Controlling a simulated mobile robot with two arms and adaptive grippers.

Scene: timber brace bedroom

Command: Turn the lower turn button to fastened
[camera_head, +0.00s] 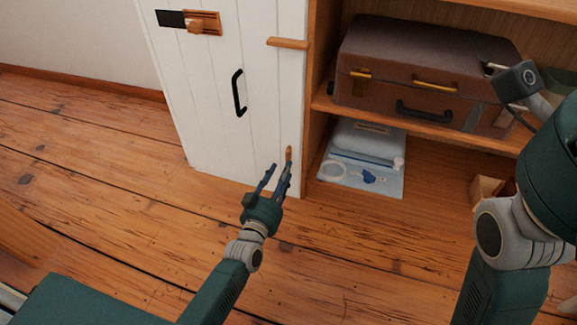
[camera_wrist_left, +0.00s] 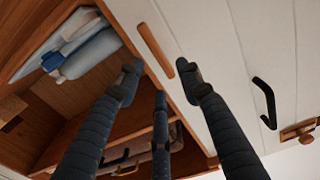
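The lower turn button (camera_head: 289,154) is a small wooden bar low on the white door (camera_head: 222,100), standing upright along the door's edge beside the cabinet frame. It also shows in the left wrist view (camera_wrist_left: 155,50), parallel to the door edge and not across it. My left gripper (camera_head: 280,170) is open and empty, its blue-grey fingers spread, with the tips close to the button in the head view. I cannot tell whether they touch it. The upper turn button (camera_head: 288,43) lies level across the door edge. My right gripper is not in view.
The door has a black handle (camera_head: 238,93) and a wooden slide latch (camera_head: 197,25). Beside it, open shelves hold a brown suitcase (camera_head: 390,75), with a pale blue item (camera_head: 345,177) below. My right arm is at the right.

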